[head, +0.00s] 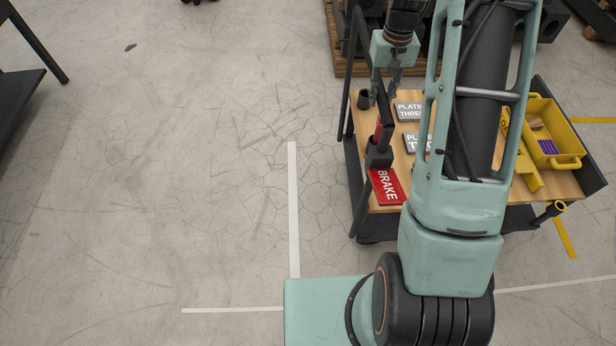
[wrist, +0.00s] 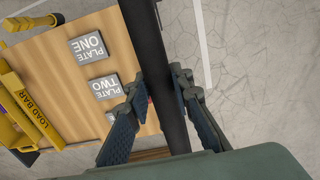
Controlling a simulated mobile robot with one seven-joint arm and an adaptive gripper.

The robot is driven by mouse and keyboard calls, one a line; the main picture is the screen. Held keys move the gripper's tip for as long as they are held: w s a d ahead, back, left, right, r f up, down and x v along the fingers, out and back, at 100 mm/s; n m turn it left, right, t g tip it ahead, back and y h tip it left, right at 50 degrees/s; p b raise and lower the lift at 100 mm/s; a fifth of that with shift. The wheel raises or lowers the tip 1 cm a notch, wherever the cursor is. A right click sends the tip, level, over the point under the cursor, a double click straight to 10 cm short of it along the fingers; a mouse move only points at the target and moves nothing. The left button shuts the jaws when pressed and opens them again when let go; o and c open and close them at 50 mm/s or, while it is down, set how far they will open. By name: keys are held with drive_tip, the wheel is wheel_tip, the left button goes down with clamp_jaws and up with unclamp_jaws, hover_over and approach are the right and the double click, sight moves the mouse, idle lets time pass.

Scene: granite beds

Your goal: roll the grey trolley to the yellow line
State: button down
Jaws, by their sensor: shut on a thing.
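The grey trolley (head: 556,184) stands at the right of the head view, with a dark frame and a wooden top. Its dark handle bar (head: 387,118) runs along its left side. My gripper (head: 384,88) is shut on this bar. In the wrist view, the bar (wrist: 152,60) passes between the two fingers. A red plate marked BRAKE (head: 388,187) sits at the trolley's near left corner, beside a red lever (head: 379,131). Yellow line pieces show on the floor right of the trolley (head: 596,120) and at its near right (head: 565,238). My arm hides the trolley's middle.
On the trolley are grey labelled plates (head: 409,111), a yellow load bar (head: 527,165) and a yellow bin (head: 570,159). A dark table (head: 20,95) stands far left. A pallet (head: 347,62) with dark blocks lies behind the trolley. White-lined floor to the left is clear.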

drive_tip(key=shift+d, duration=2.35)
drive_tip(key=shift+a, duration=0.15)
drive_tip(key=c, duration=1.5)
unclamp_jaws()
wheel_tip(320, 180, up, 9)
drive_tip(key=p, duration=0.5)
drive_tip(key=shift+p, duration=0.3)
